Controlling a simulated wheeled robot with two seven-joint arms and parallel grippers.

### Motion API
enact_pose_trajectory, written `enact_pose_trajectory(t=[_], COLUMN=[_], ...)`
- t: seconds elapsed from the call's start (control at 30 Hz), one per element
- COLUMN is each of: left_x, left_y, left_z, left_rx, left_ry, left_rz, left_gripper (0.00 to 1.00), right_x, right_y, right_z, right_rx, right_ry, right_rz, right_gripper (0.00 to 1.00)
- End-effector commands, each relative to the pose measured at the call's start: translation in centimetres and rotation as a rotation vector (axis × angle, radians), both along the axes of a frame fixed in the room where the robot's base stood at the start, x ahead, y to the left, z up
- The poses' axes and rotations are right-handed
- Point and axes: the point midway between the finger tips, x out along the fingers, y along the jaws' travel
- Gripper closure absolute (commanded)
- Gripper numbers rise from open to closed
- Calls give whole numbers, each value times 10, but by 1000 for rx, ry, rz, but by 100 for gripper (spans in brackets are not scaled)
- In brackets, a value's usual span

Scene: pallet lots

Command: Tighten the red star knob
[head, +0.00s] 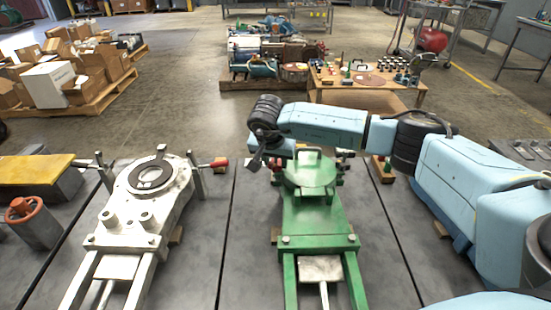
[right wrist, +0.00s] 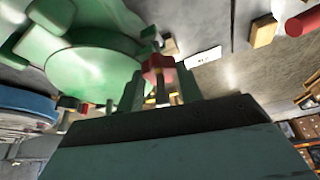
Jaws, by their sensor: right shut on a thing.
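The red star knob (right wrist: 158,66) is at the side of a green clamp fixture, whose round top plate (right wrist: 95,72) fills the upper left of the right wrist view. My right gripper (right wrist: 160,92) is shut on the knob, with its fingers on either side of it. In the head view the green fixture (head: 318,215) stands in the middle of the bench. My right gripper (head: 268,156) is at the fixture's far left side, and the knob is mostly hidden there. My left gripper is not in view.
A white fixture (head: 165,200) with a red-ended handle (head: 218,163) stands to the left. An orange handwheel (head: 22,210) is at far left. More red parts (head: 345,157) sit at the green fixture's right, under my arm. Pallets with boxes (head: 95,100) stand behind on open floor.

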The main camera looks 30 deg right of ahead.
Motion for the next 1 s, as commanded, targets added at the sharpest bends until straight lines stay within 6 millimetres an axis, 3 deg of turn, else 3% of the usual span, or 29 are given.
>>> enact_pose_trajectory(t=[0.3,0.63,0.67,0.8,1.0], left_x=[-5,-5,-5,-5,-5], left_y=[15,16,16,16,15], left_z=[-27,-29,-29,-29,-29], left_rx=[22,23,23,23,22], left_ry=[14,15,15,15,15], left_rz=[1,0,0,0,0], left_gripper=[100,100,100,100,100], right_x=[1,1,1,1,1], right_y=[1,1,1,1,1], right_z=[2,0,0,0,0], right_rx=[-1,-1,-1,-1,-1], right_ry=[0,0,0,0,0], right_rz=[-256,-272,-272,-271,-270], right_gripper=[87,87,60,42,42])
